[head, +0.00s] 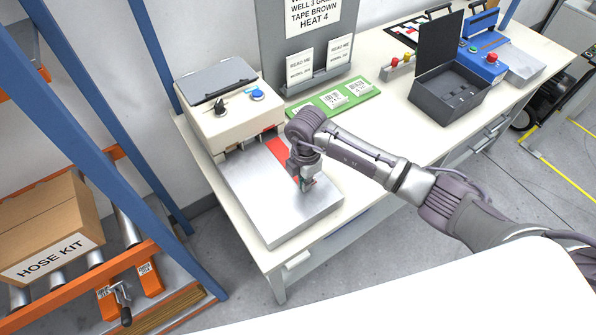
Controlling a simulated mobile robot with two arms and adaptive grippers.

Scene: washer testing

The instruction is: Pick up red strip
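The red strip (279,147) lies flat on the silver plate (262,205) at the front of the white machine. Part of it is hidden behind my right arm and gripper. My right gripper (306,186) points down over the plate, at the near end of the strip. Its fingers are small in the view, and I cannot tell whether they are open or shut or whether they touch the strip. My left gripper is not in view.
The white machine (230,124) with a black knob and blue button stands behind the plate. A green board (334,101) with labels and an open dark box (449,95) are to the right. A blue rack with a cardboard box (45,228) stands at the left.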

